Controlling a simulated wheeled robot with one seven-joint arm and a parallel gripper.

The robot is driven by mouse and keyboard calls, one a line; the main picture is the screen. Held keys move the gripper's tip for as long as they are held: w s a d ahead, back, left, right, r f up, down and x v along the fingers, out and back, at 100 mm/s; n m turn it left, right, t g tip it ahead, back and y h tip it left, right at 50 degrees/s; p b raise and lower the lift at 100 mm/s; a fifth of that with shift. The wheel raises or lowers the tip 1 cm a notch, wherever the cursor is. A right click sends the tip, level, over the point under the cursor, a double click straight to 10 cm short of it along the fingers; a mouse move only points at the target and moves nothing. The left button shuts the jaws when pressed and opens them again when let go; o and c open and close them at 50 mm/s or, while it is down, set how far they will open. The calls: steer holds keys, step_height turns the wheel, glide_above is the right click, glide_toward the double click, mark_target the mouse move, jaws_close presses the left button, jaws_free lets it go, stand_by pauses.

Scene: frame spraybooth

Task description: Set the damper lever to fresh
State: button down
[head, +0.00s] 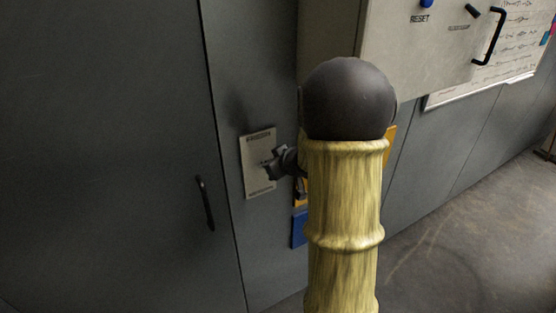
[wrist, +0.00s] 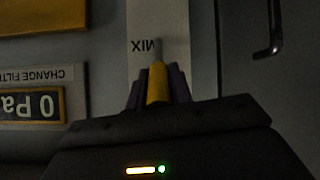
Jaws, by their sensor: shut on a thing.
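The damper plate (head: 259,175) is a pale upright panel on the grey wall in the head view. It has small lettering at its top and bottom, too small to read. My gripper (head: 271,169) is in front of the plate's middle. In the wrist view the plate (wrist: 173,18) shows the word MIX, upside down. The yellow damper lever (wrist: 157,84) is between the two dark fingers of my gripper (wrist: 158,78), which are shut on it. The lever's narrow grey tip lies beside the MIX lettering. The lever is not clear in the head view.
A grey door with a black handle (head: 205,203) is left of the plate. A control box (head: 400,45) with a blue RESET button (head: 426,3) is at upper right.

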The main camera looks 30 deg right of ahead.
steer(key=shift+w+r, duration=0.1)
steer(key=c, duration=1.3)
jaws_free()
steer(key=shift+o, duration=0.2)
steer(key=p+v, duration=0.4)
steer(key=v, duration=1.3)
steer(key=shift+s, duration=0.25)
steer(key=shift+a, duration=0.1)
